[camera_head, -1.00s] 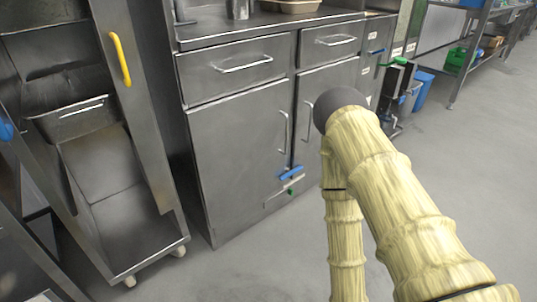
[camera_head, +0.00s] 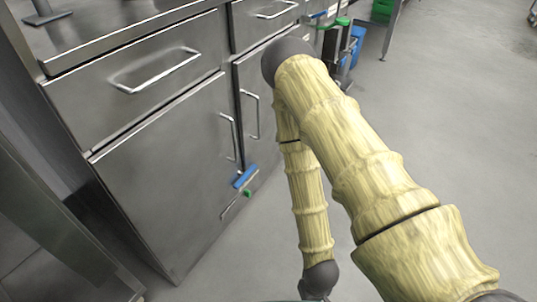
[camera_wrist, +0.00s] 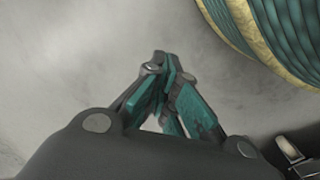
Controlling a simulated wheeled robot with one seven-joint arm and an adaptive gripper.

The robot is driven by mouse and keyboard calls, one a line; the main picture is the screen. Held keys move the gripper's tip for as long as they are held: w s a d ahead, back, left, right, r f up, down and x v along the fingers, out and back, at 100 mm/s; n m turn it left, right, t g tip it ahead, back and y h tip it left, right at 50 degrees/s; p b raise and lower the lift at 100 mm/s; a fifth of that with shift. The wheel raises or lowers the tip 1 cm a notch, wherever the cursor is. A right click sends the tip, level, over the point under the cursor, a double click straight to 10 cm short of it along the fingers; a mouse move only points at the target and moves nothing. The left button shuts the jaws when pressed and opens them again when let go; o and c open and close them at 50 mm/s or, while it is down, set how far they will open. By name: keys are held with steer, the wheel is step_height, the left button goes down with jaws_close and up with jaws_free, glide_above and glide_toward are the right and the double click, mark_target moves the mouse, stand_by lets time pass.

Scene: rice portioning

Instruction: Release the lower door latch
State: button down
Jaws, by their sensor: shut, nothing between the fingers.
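The lower latch on the grey steel cabinet doors has a blue handle (camera_head: 245,176) and a small green piece (camera_head: 247,193) just under it. It sits low at the seam between the two doors, beside a metal bar (camera_head: 230,205). My gripper (camera_wrist: 160,62) shows in the wrist view, with teal and dark fingers shut together and nothing between them.
The left door (camera_head: 165,180) and right door appear closed, with vertical handles (camera_head: 229,137) near the seam. Drawers with bar handles (camera_head: 155,70) are above. A steel unit (camera_head: 40,225) stands close at left. Grey floor (camera_head: 440,130) is open at right.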

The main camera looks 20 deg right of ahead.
steer(key=shift+w, duration=0.1)
steer(key=w+d+r+n+t+y+b, duration=0.15)
steer(key=w+t, duration=0.25)
steer(key=w, duration=0.9)
steer(key=w+d+r+n+t+y+b, duration=0.1)
steer(key=w+d+t, duration=0.15)
steer(key=w, duration=0.95)
steer(key=w+d+r+n+t+y+b, duration=0.1)
steer(key=w+r+n+t+y, duration=0.4)
steer(key=w+r, duration=1)
steer(key=shift+w+d+y, duration=0.55)
steer(key=shift+d+y, duration=0.15)
steer(key=shift+y, duration=0.25)
steer(key=shift+n+t, duration=0.25)
